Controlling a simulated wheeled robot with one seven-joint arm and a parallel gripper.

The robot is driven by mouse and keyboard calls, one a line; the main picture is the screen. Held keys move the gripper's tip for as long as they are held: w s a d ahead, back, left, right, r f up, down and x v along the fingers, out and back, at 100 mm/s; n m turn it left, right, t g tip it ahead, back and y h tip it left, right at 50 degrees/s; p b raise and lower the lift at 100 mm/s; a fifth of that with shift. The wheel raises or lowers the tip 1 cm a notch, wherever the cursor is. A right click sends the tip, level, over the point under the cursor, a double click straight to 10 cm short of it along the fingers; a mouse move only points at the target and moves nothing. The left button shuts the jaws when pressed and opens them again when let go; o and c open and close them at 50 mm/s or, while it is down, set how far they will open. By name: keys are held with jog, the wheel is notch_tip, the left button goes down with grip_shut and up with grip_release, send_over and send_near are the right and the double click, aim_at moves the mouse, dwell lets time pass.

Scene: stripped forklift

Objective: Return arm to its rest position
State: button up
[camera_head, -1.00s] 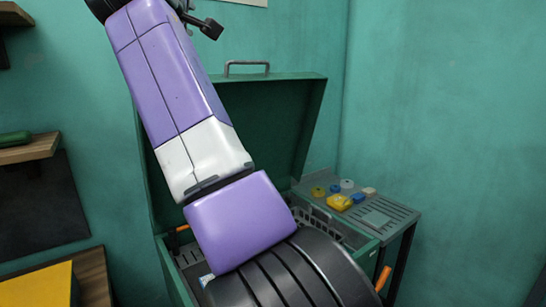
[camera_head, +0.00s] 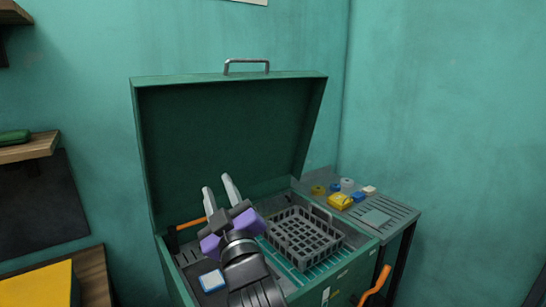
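My gripper (camera_head: 219,190) is in the lower middle of the head view, with its two pale fingers pointing up and away from me. The fingers are apart with nothing between them, so it is open and empty. It appears over the left part of an open green cabinet (camera_head: 252,76), in front of the inside of the raised lid. My purple and dark wrist shows below the fingers. The rest of my arm runs out of the bottom of the view.
A dark grey basket (camera_head: 304,236) sits in the cabinet, right of my wrist. A side shelf (camera_head: 390,221) on the right holds a yellow object (camera_head: 340,202) and several small pieces. Orange handles (camera_head: 375,286) stick out at the front. A wooden shelf (camera_head: 30,150) is on the left wall.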

jog(key=s+d+f+m+h, duration=0.2)
jog(key=s+d+f+m, duration=0.4)
jog(key=s+d+f, duration=1.25)
jog(key=s+d+f+m+g+h, duration=0.1)
jog(key=s+d, duration=0.3)
jog(key=s, duration=0.6)
jog(key=s+d+f+m+g+h, duration=0.2)
jog(key=s+d+f+h, duration=0.1)
jog(key=s, duration=0.8)
jog(key=s+d+f+m+g+h, duration=0.1)
jog(key=s+d, duration=0.4)
jog(key=s, duration=0.5)
notch_tip(320, 180, down, 2)
jog(key=shift+s+d+f+m+g+h, duration=0.1)
jog(key=shift+s+d+m+g+h, duration=0.25)
jog(key=shift+m+h, duration=0.3)
jog(key=shift+a, duration=0.1)
jog(key=shift+c, duration=0.3)
dwell(0.9)
